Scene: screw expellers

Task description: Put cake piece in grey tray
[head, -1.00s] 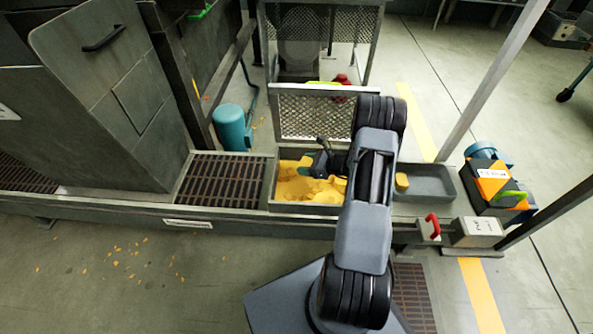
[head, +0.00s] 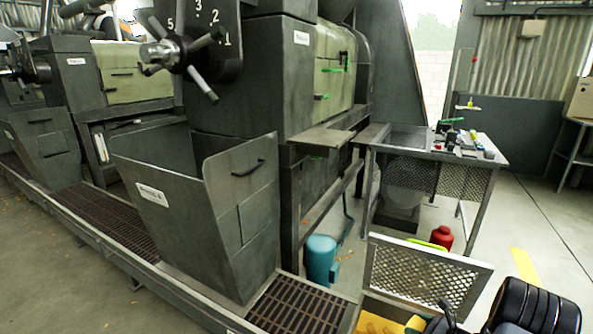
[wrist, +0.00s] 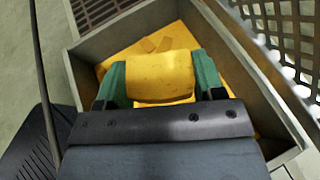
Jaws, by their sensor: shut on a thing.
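A yellow cake piece (wrist: 160,77) is held between the two green fingers of my gripper (wrist: 162,84) in the wrist view. The gripper is over the grey bin (wrist: 88,78), and more yellow cake pieces (wrist: 160,46) lie below in that bin. In the head view, the yellow cake piece (head: 415,322) and part of my gripper (head: 436,322) show at the bottom edge, mostly cut off. The grey tray, right of the bin in the earlier head view, is outside both present views.
A perforated metal panel (head: 425,276) stands up behind the bin, close to my gripper. A dark grated walkway (head: 298,305) and a tall grey hopper (head: 215,215) are to the left. A workbench (head: 440,155) with tools and a red bottle (head: 442,238) stand behind.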

